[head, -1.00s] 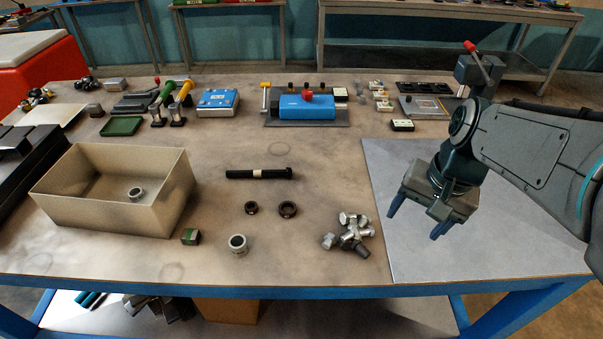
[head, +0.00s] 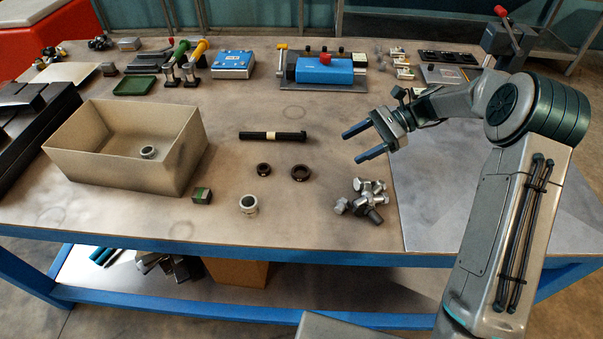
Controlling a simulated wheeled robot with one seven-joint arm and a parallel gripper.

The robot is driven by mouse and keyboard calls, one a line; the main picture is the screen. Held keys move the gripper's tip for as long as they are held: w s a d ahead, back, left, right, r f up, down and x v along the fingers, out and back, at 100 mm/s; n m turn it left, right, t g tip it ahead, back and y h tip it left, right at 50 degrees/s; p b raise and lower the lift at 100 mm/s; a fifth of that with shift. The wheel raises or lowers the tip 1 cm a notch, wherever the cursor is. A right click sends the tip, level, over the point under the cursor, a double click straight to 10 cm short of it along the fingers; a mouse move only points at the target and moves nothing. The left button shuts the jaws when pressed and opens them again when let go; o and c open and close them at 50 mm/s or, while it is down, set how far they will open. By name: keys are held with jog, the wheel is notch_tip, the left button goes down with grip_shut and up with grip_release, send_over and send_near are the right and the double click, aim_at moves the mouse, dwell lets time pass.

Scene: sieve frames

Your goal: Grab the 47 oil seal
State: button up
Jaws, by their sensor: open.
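Two dark rings that look like oil seals lie flat on the bench: a smaller ring (head: 263,170) and, to its right, a slightly larger ring (head: 312,173). No size marking is readable, so I cannot tell from markings which is the 47. My gripper (head: 350,148) is open and empty, with its blue fingers pointing left. In the picture it is above and to the right of the larger ring, apart from both rings. Nothing hides either ring.
A beige bin (head: 125,175) at left holds a metal ring (head: 148,152). A dark shaft (head: 272,135) lies behind the seals. Several bolts (head: 362,205) are piled at right. Bench around the seals is clear.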

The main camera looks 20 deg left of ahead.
jog(key=shift+w+a+f, duration=0.15)
jog(key=shift+w+f, duration=0.1)
jog(key=shift+f, duration=0.05)
jog(key=shift+a+f+y, duration=0.1)
jog(key=shift+a+y, duration=0.1)
jog(key=shift+y, duration=0.1)
jog(key=p, duration=0.2)
send_near(294, 174)
jog(key=shift+s+a+f, duration=0.1)
jog(key=shift+a+f, duration=0.6)
jog(key=shift+a, duration=0.2)
jog(key=p+x, duration=0.1)
jog(key=x, duration=0.3)
jog(key=shift+s+a+f, duration=0.1)
jog(key=shift+c, duration=0.4)
jog(key=c, duration=1)
